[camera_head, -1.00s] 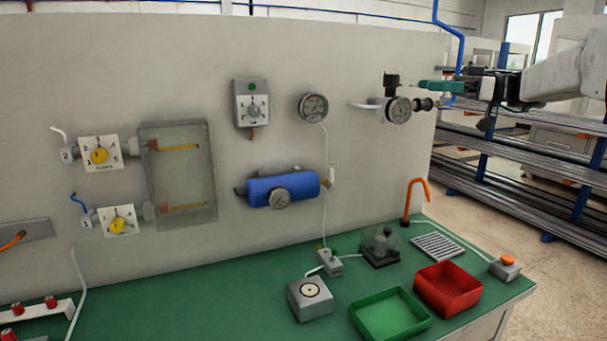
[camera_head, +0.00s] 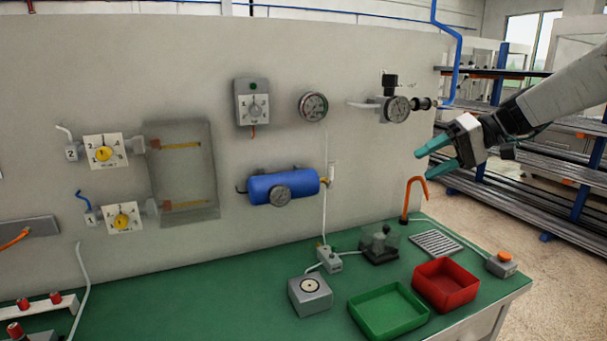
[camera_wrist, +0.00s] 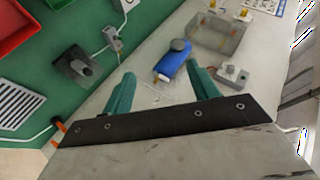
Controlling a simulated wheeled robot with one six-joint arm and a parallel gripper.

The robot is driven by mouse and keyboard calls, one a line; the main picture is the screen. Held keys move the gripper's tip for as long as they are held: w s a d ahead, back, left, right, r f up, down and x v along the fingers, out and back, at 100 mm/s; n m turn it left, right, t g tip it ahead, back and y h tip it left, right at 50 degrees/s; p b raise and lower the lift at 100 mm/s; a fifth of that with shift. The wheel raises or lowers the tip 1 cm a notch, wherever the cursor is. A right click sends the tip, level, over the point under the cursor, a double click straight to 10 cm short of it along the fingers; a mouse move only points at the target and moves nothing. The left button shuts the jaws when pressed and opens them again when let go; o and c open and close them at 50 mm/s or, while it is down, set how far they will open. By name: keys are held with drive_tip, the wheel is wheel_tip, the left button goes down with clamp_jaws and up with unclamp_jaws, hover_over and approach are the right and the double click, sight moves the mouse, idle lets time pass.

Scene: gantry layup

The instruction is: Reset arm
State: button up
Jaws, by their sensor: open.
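My gripper (camera_head: 428,159) is at the right of the head view, with its teal fingers spread apart and nothing between them. It hangs in the air in front of the panel's right edge, above the orange hook (camera_head: 413,196) and below the right pressure gauge (camera_head: 397,109). In the wrist view my gripper (camera_wrist: 162,88) shows both teal fingers apart. The blue tank (camera_wrist: 174,66) appears beyond and between them, apart from the fingers.
The grey panel (camera_head: 370,170) stands behind a green bench (camera_head: 240,290). On the bench are a green tray (camera_head: 424,323), a red tray (camera_head: 474,293), a grey box (camera_head: 310,303) and an orange-button box (camera_head: 501,264). Metal racks (camera_head: 560,205) stand at the right.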

drive_tip(key=s+f+m+h, duration=0.1)
drive_tip(key=s+f+h, duration=0.2)
drive_tip(key=s, duration=0.8)
drive_tip(key=s+f+m+h, duration=0.1)
drive_tip(key=s+f+h, duration=0.3)
drive_tip(key=s, duration=0.8)
drive_tip(key=s+f+m+h, duration=0.1)
drive_tip(key=s+f+h, duration=0.3)
drive_tip(key=s, duration=0.8)
drive_tip(key=shift+a+f+m, duration=0.3)
drive_tip(key=shift+a, duration=0.15)
idle(0.5)
